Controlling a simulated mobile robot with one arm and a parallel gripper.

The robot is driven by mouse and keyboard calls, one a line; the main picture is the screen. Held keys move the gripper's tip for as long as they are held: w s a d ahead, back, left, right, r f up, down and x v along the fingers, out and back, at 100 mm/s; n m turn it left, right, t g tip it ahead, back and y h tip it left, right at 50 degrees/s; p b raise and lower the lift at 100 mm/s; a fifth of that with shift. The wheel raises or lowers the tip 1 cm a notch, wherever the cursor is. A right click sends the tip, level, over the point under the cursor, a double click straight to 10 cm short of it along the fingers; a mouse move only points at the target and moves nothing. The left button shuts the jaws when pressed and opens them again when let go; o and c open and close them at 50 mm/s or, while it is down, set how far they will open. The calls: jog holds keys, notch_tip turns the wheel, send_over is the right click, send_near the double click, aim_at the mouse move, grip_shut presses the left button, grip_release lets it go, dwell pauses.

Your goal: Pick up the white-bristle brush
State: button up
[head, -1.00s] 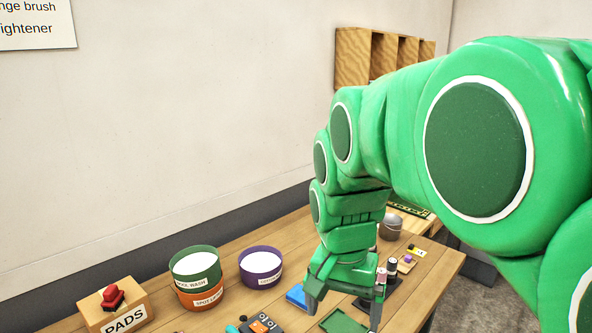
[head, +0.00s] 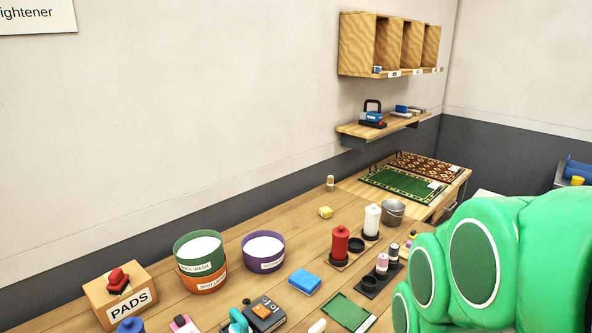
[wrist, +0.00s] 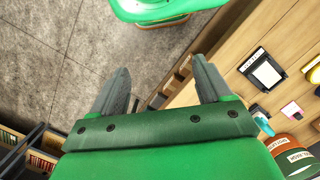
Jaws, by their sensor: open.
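I cannot make out the white-bristle brush for certain in either view. On the wall shelf (head: 352,129) in the head view, a small blue-and-white block (head: 403,109) lies beside a blue item with a black handle (head: 372,117); they are too small to tell whether either is a brush. My gripper (wrist: 160,65) is open and empty in the wrist view, over the grey floor beside the table's edge. It is outside the head view, where only my green arm shows at the lower right.
The wooden table holds a PADS box (head: 130,300), an orange bowl (head: 205,285), a purple bowl (head: 262,262), a blue sponge-like block (head: 305,281), red (head: 340,245) and white (head: 372,220) bottles and a metal bucket (head: 392,212). Patterned rugs lie at the far end.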

jog(key=w+a+f+n+t+h, duration=0.1)
jog(key=w+a+f+n+h, duration=0.35)
jog(key=w+n, duration=0.3)
jog(key=w+a+f+n+t+h, duration=0.1)
jog(key=w+a+f+n+h, duration=0.2)
jog(key=w+f+n, duration=0.4)
jog(key=w+a+f+n+t, duration=0.1)
jog(key=a+f+n+t, duration=0.1)
jog(key=a, duration=0.4)
jog(key=w+a+f+n+t+h, duration=0.1)
jog(key=w+a+f+n+t, duration=0.1)
jog(key=a+n+t, duration=0.2)
jog(key=w+a+f+n+t, duration=0.1)
jog(key=a+f+n+t, duration=0.1)
jog(key=a+n+t, duration=0.2)
jog(key=shift+w+a+n+h, duration=0.15)
jog(key=shift+a+n+h, duration=0.2)
jog(key=shift+a+n, duration=1.5)
jog(key=shift+m, duration=0.3)
jog(key=shift+w+x, duration=0.2)
jog(key=shift+x, duration=3.5)
jog(key=shift+a+r, duration=0.15)
jog(key=shift+a, duration=0.05)
